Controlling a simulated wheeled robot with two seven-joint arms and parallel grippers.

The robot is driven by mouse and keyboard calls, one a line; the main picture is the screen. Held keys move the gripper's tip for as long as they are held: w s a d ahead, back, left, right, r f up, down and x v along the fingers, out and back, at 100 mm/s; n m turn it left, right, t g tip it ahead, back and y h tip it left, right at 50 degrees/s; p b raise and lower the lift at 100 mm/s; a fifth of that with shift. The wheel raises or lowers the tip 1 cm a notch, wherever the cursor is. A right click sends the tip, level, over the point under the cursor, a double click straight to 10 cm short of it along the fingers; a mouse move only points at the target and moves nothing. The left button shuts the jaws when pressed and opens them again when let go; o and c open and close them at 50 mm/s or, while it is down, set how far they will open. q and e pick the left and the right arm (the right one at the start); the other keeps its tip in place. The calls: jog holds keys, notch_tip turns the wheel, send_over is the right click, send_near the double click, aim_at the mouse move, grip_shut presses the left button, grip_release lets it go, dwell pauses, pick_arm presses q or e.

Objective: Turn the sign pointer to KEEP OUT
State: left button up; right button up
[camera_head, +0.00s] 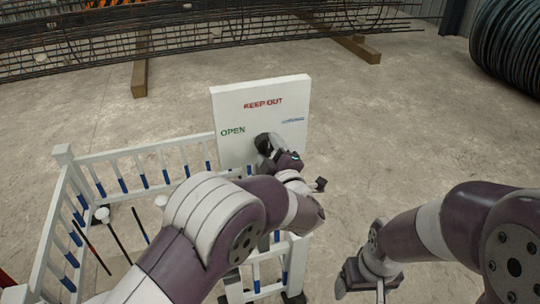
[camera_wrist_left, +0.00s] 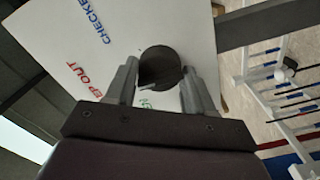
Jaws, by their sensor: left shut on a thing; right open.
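A white sign board (camera_head: 250,95) stands upright, with red KEEP OUT at the top, green OPEN at the left and small blue lettering at the right. In the left wrist view the board (camera_wrist_left: 120,45) appears turned, with blue letters starting CHECKE. A dark round knob (camera_wrist_left: 160,62) of the pointer sits on the board's face. My left gripper (camera_wrist_left: 160,85) is shut on the knob, one finger on each side. In the head view the left gripper (camera_head: 270,146) covers most of it, so I cannot tell where the pointer aims. My right gripper (camera_head: 362,284) is open and empty, away from the board.
A white railing (camera_head: 145,152) with blue bands runs left of the board, with several thin rods (camera_head: 95,250) inside its corner. A rebar cage (camera_head: 200,35) lies on wooden beams behind. A black coil (camera_head: 512,50) is at the far right. The concrete floor right of the board is clear.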

pick_arm(q)
jog(key=shift+r, duration=0.1)
dwell(0.3)
jog(key=o, duration=1)
jog(key=shift+w, duration=0.15)
jog(key=v, duration=1.2)
jog(key=shift+s+d+b, duration=0.15)
jog(key=shift+s+b, duration=0.2)
